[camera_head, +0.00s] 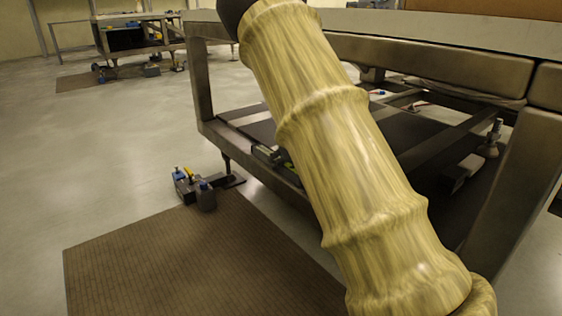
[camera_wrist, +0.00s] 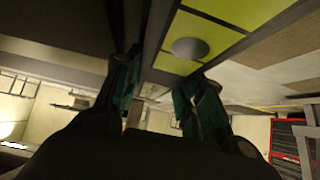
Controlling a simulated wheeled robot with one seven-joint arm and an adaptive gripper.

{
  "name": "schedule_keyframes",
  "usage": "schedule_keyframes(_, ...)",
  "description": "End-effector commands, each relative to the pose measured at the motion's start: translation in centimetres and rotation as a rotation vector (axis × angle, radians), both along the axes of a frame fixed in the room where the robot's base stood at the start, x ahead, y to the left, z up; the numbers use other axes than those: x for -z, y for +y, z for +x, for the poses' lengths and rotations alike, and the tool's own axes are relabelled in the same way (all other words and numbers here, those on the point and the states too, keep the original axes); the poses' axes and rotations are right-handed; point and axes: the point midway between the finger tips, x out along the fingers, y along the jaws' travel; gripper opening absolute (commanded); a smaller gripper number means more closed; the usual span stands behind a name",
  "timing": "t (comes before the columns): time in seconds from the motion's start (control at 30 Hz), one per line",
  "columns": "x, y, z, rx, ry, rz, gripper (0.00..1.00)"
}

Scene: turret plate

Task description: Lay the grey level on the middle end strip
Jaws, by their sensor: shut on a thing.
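My gripper (camera_wrist: 160,98) shows in the wrist view, with a dark green finger on each side. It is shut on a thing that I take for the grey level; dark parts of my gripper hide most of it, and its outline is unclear. In the head view my arm, with a bamboo-like surface, crosses the middle and hides my gripper and whatever it holds. The middle end strip cannot be made out in either view. A steel-framed table (camera_head: 420,62) stands behind my arm, and only a slice of its pale top shows.
A brown mat (camera_head: 170,265) lies on the floor at the lower left, with blue and black gear (camera_head: 200,190) by its far edge. Yellow-green panels (camera_wrist: 235,12) with a grey round piece show in the wrist view. A red cabinet (camera_wrist: 287,145) stands at its right. Open floor lies left.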

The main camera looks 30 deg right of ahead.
Motion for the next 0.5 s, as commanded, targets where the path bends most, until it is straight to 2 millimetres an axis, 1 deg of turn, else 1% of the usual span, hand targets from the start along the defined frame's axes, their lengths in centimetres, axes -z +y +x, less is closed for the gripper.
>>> schedule_keyframes(0.27,0.13,-0.01,0.04,-0.001,-0.001,-0.001,0.0)
schedule_keyframes(0.3,0.3,0.0,0.02,0.001,0.0,-0.001,0.43)
schedule_keyframes(0.37,0.32,0.0,0.02,0.001,0.0,-0.001,0.53)
schedule_keyframes(0.4,0.32,0.0,0.02,0.0,0.0,0.0,0.6)
schedule_keyframes(0.5,0.33,0.0,0.02,0.0,0.0,0.0,0.6)
